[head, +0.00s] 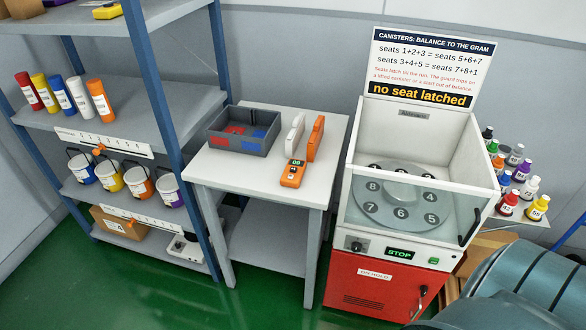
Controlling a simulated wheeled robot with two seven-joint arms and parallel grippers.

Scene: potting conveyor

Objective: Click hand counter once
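The hand counter appears to be the orange handheld device (292,174) lying on the white-topped side table (220,168), near its front right. It has a small lit green display at its far end, with digits too small to read surely. Nothing touches it from above and its top face is uncovered. Neither of my grippers shows in the head view.
A grey bin (240,147) with red and blue contents stands left on the table. White (297,132) and orange (315,138) upright pieces stand behind the device. A canister machine (378,274) stands right, its display reading STOP. A shelf rack (165,95) stands left.

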